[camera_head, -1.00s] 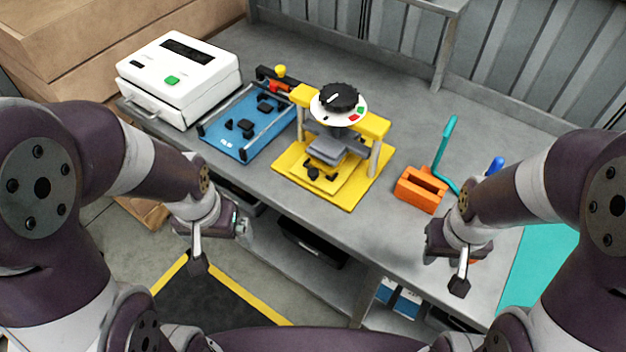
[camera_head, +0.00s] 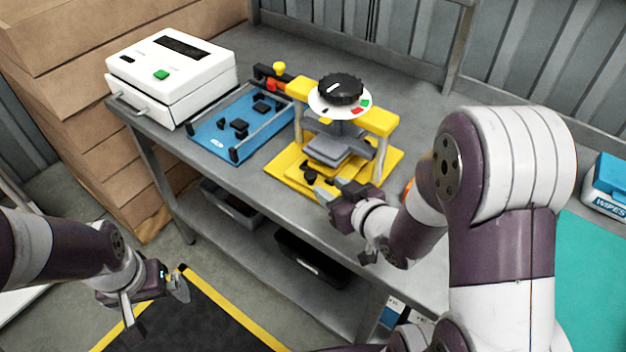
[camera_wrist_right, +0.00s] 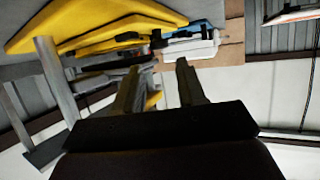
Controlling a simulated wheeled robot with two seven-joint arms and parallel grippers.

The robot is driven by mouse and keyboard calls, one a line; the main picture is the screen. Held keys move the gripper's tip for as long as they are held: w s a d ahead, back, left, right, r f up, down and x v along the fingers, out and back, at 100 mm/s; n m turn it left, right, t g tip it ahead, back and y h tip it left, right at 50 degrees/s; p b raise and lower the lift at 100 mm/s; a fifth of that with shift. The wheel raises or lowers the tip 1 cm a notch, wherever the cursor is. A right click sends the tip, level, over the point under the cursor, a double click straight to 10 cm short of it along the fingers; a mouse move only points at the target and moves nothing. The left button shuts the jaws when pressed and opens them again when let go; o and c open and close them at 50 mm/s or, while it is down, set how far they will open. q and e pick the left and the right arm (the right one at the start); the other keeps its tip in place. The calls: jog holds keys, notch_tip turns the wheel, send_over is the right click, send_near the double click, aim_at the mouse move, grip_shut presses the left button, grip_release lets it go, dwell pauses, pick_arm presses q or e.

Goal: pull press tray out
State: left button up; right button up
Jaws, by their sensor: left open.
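The yellow press (camera_head: 345,118) stands on the bench, with a black dial on top and a grey press plate below. Its yellow tray (camera_head: 325,172) sits low between the posts, with a black knob (camera_head: 309,173) at the front. My right gripper (camera_head: 331,190) is open just in front of the tray, close to the knob; I cannot tell whether it touches. In the right wrist view its two fingers (camera_wrist_right: 158,80) are apart, with yellow press parts (camera_wrist_right: 100,25) above them. My left gripper (camera_head: 180,287) is open and empty, away from the bench at lower left.
A blue fixture (camera_head: 235,128) and a white machine (camera_head: 172,70) stand left of the press. The orange holder is mostly hidden behind my right arm. A teal mat (camera_head: 585,270) and wipes box (camera_head: 607,185) are at right. Black bins are on the lower shelf.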

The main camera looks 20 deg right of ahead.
aim_at(313, 177)
jog(key=x, duration=0.7)
jog(key=shift+w, duration=0.1)
jog(key=shift+d, duration=0.1)
jog(key=shift+c, duration=0.3)
grip_shut()
